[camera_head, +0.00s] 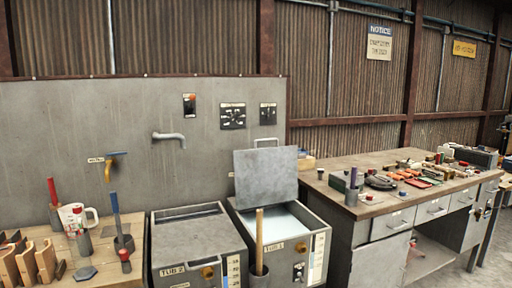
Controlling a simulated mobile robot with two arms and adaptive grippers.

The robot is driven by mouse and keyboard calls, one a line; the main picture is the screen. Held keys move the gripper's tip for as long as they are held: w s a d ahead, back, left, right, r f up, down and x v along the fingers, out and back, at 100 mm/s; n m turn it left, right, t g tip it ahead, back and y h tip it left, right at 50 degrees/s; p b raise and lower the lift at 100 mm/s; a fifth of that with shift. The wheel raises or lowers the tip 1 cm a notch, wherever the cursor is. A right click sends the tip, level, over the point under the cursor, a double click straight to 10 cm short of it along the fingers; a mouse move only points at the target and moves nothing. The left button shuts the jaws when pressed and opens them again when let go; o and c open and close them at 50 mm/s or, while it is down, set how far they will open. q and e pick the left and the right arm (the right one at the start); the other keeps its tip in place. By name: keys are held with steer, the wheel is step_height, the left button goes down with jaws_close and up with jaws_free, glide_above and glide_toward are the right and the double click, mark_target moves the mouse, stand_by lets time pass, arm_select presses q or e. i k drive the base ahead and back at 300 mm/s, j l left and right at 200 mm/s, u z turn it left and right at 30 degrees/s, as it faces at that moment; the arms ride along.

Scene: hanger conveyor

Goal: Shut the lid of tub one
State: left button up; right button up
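Tub one (310,222) is a grey metal tub right of the picture's middle, labelled TUB 1 on its front. Its lid (265,175) is a flat grey panel standing raised at the tub's back edge, with a bar handle (266,141) at its top. The tub's opening shows a pale interior (288,219). A wooden handle (259,238) standing in a dark holder hides part of the tub's front left. Neither of my grippers is in view.
Tub two (190,233), with its lid down, stands just left of tub one. A faucet (169,137) sticks out from the grey back panel. A cluttered workbench (375,205) stands at the right; a wooden table (98,268) with tools is at the left.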

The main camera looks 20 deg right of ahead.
mark_target(264, 177)
steer(key=i+l+z, duration=0.2)
steer(key=i+l, duration=0.2)
steer(key=i+l+z, duration=0.25)
steer(key=i, duration=0.3)
steer(key=l, duration=0.1)
